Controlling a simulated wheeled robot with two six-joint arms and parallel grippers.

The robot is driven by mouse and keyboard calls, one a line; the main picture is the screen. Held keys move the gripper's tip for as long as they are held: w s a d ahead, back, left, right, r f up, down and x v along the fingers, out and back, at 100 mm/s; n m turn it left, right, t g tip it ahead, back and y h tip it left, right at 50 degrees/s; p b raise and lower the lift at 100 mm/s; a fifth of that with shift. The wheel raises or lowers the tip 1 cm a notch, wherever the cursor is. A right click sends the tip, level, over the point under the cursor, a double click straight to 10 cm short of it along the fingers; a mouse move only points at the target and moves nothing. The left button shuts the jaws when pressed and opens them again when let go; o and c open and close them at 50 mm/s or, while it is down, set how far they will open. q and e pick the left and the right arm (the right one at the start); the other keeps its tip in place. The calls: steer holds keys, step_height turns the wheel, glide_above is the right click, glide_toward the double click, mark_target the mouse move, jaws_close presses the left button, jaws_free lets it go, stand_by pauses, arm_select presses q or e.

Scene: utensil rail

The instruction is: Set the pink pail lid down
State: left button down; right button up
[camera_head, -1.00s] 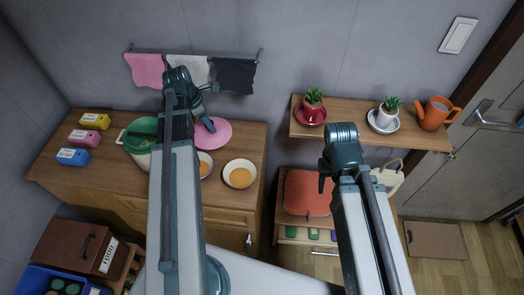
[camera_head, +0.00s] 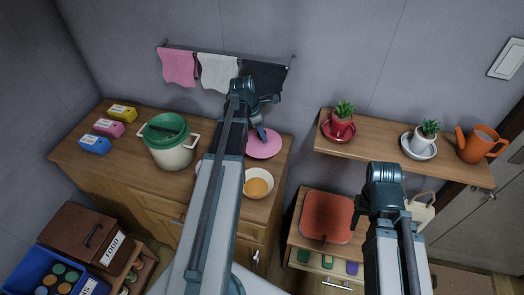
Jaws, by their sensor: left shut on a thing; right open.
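The pink pail lid (camera_head: 265,147) is a flat round disc at the back right of the wooden counter, beside the wall. My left gripper (camera_head: 261,131) is shut on its upper part; I cannot tell whether the lid touches the counter.
A bowl with orange contents (camera_head: 257,183) stands in front of the lid; another bowl is mostly hidden by my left arm. Yellow, pink and blue boxes (camera_head: 95,145) line the counter's left. Towels (camera_head: 218,72) hang above. The wall shelf (camera_head: 365,150) holds potted plants and a watering can.

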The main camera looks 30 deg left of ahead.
mark_target(262, 145)
arm_select(q)
steer(key=shift+f+b, duration=2.5)
steer(key=shift+f, duration=0.6)
steer(key=shift+f, duration=0.1)
steer(key=shift+f, duration=0.15)
steer(key=shift+c, duration=2.4)
jaws_free()
steer(key=p+v, duration=1.1)
steer(key=v, duration=0.1)
steer(key=shift+d+r+p, duration=0.1)
steer(key=shift+r+p, duration=0.25)
steer(key=shift+f, duration=0.1)
